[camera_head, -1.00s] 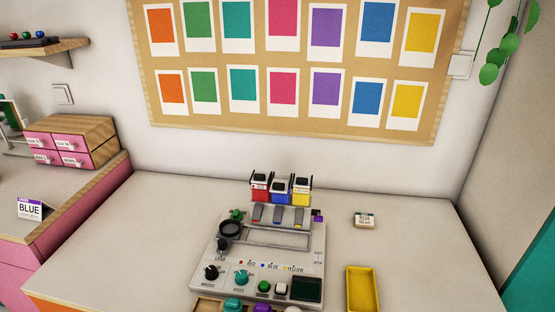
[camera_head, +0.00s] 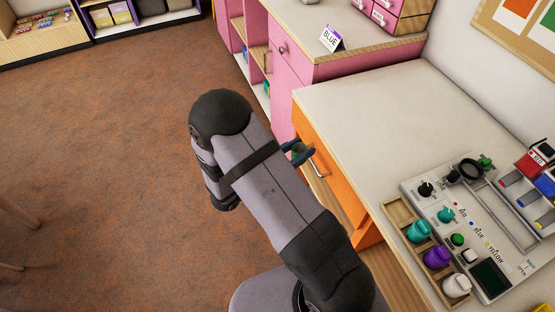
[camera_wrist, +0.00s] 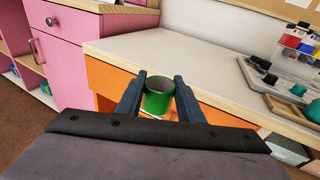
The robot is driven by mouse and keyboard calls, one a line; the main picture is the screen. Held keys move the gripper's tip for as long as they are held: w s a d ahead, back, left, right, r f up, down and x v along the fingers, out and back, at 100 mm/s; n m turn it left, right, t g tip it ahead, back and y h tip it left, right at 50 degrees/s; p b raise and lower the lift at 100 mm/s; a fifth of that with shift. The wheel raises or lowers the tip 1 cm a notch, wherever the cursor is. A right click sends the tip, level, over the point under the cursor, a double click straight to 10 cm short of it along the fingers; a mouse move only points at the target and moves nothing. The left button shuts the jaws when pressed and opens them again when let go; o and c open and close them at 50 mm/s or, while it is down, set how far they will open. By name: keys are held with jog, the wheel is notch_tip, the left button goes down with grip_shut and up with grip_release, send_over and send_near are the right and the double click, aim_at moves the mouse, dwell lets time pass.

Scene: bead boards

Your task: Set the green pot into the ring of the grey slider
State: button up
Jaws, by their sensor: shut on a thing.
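The green pot (camera_wrist: 159,97) is between the fingers of my gripper (camera_wrist: 159,92) in the wrist view. My gripper is shut on it and holds it upright in front of the orange drawer. In the head view my gripper (camera_head: 298,152) shows small past my arm, and the pot is mostly hidden there. The dark ring (camera_head: 471,169) of the slider lies at the left end of a long slot on the grey console (camera_head: 408,187), well to the right of my gripper. The ring looks empty.
A wooden tray (camera_head: 391,210) with teal, purple and white pots adjoins the console's front. Red, blue and yellow containers stand at its back. The orange drawer front (camera_head: 335,190) and table edge are close to my gripper. The left tabletop (camera_head: 375,110) is clear.

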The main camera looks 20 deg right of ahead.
jog(key=d+r+m+g, duration=0.1)
jog(key=d, duration=0.3)
jog(key=s+d+r+m+g+p, duration=0.1)
jog(key=d+g, duration=0.1)
jog(key=d, duration=0.3)
jog(key=d+r+m+g+h+p, duration=0.1)
jog(key=d, duration=0.4)
jog(key=shift+s+m+g, duration=0.3)
jog(key=shift+s, duration=0.05)
jog(key=s+d+g, duration=0.1)
jog(key=d, duration=0.2)
jog(key=s+d+r+m+g+p, duration=0.1)
jog(key=s+d, duration=0.1)
jog(key=d, duration=0.1)
jog(key=s+d+r+m+g, duration=0.1)
jog(key=d, duration=0.3)
jog(key=shift+s+r, duration=0.2)
jog(key=s+d+r+m+g+y+p, duration=0.1)
jog(key=s+d+r+m+g, duration=0.1)
jog(key=s+d, duration=0.6)
jog(key=s+d+r+m+g+y+p, duration=0.1)
jog(key=s+d+r+m+g+p, duration=0.1)
jog(key=s+d, duration=0.7)
notch_tip(320, 180, up, 2)
jog(key=shift+s+d+m+g, duration=0.3)
jog(key=shift+s+m+g, duration=0.45)
jog(key=shift+g, duration=0.45)
jog(key=shift+f, duration=0.1)
